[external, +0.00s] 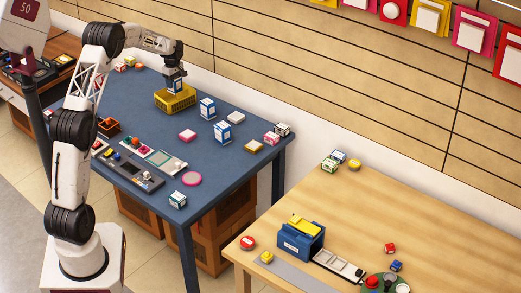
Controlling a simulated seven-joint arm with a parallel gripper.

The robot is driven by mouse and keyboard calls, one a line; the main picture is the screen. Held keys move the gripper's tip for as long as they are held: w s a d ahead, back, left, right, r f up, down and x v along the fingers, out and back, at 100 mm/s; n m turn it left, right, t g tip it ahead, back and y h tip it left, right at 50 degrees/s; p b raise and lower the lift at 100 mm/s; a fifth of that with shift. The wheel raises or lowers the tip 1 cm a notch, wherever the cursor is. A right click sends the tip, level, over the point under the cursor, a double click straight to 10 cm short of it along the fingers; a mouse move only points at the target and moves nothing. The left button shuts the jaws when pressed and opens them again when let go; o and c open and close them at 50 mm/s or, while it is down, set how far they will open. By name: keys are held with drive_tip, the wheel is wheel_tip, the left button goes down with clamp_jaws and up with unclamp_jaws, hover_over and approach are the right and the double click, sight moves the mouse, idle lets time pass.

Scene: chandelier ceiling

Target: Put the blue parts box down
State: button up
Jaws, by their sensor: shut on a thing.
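My gripper (175,78) is shut on a small blue-and-white box (174,87), most likely the blue parts box. It holds this box upright over the yellow crate (176,103) at the back of the blue table. The box's lower end is at the crate's opening; I cannot tell whether it touches anything inside. Two similar blue-and-white boxes stand on the table to the right of the crate, one nearer the back (207,108) and one in front of it (222,132).
A wooden table (400,210) at the right holds a blue bin (300,241).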

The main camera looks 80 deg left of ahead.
sight(175, 93)
drive_tip(key=shift+f, duration=1.35)
drive_tip(key=shift+f, duration=1.9)
drive_tip(key=shift+f, duration=0.15)
drive_tip(key=o, duration=0.9)
drive_tip(key=shift+o, duration=0.2)
wheel_tip(175, 93, up, 12)
drive_tip(key=shift+r, duration=0.15)
